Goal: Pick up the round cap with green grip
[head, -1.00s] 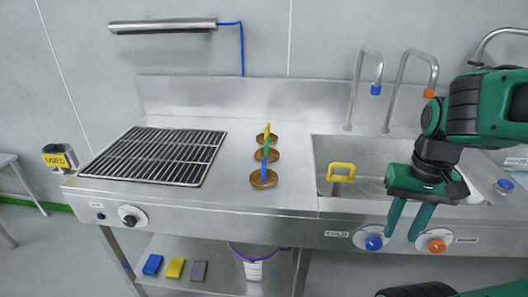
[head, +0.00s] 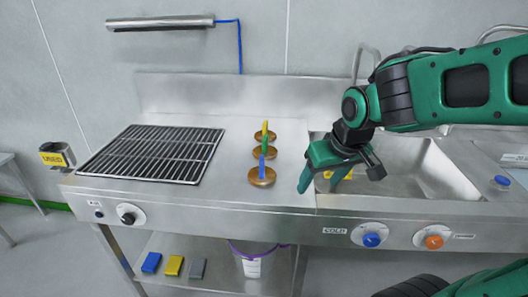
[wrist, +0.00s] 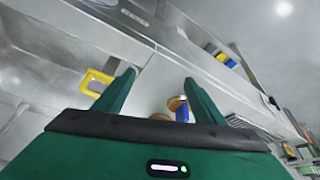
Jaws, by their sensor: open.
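The round cap with green grip (head: 265,153) is the middle of three brown round caps in a row on the steel counter. It lies flat, its upright green grip partly overlapped by the blue grip. The yellow-grip cap (head: 264,136) is behind it and the blue-grip cap (head: 262,177) in front. My gripper (head: 318,188) is open and empty, right of the caps, over the sink's left edge. In the wrist view a blue grip (wrist: 182,113) and parts of brown caps show between my fingers (wrist: 160,88); I cannot make out the green grip there.
A sink (head: 425,180) lies to the right, with a yellow handle (wrist: 92,80) in it, partly hidden by my gripper in the head view. A black grate (head: 155,153) lies left of the caps. Faucets stand behind the sink. The counter around the caps is clear.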

